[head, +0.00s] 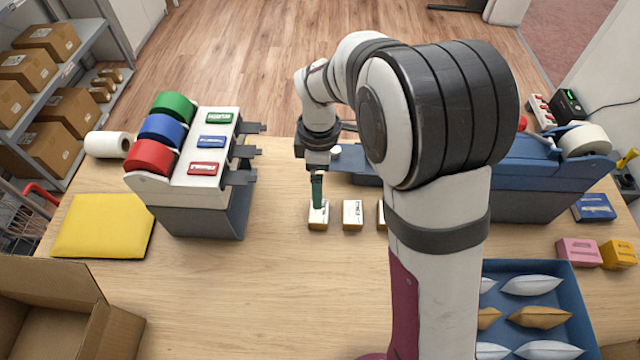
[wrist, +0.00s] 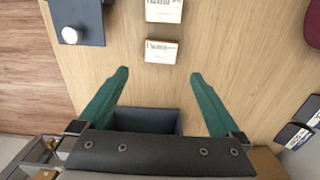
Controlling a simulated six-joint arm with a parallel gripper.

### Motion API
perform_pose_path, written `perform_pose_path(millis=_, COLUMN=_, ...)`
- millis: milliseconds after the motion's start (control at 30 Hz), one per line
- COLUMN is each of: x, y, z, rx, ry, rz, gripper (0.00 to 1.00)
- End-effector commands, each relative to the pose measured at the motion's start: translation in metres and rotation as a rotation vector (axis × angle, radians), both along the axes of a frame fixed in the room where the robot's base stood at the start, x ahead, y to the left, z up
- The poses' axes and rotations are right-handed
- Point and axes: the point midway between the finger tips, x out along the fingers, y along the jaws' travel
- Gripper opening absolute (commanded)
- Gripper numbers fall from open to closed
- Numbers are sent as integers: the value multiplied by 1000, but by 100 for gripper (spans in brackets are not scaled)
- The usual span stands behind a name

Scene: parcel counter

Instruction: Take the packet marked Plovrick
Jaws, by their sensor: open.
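Small white-topped cardboard packets stand in a row on the counter in the head view: a left one (head: 318,222), a middle one (head: 352,214) and a right one (head: 381,216), which my arm partly hides. Their printing is too small to read, so I cannot tell which is marked Plovrick. My gripper (head: 317,204) has green fingers and appears over the left packet, covering part of its top. In the wrist view my gripper (wrist: 159,75) is open and empty. One packet (wrist: 161,51) lies just beyond the fingertips, and another (wrist: 164,10) is cut by the top edge.
A tape dispenser (head: 200,195) with red, blue and green rolls stands left of the packets. A yellow pad (head: 103,226) and an open carton (head: 60,310) are at left. A blue tray (head: 565,275) of pouches is at right. The front middle counter is clear.

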Motion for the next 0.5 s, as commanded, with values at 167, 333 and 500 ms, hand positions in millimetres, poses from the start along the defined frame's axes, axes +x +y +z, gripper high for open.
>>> perform_pose_path(millis=167, x=-1, y=-1, z=-50, rx=-2, ry=5, rz=-1, gripper=100)
perform_pose_path(millis=333, x=-1, y=0, z=-72, rx=-1, ry=3, rz=-3, gripper=100)
perform_pose_path(millis=500, x=-2, y=1, z=-107, rx=-1, ry=4, rz=-3, gripper=100)
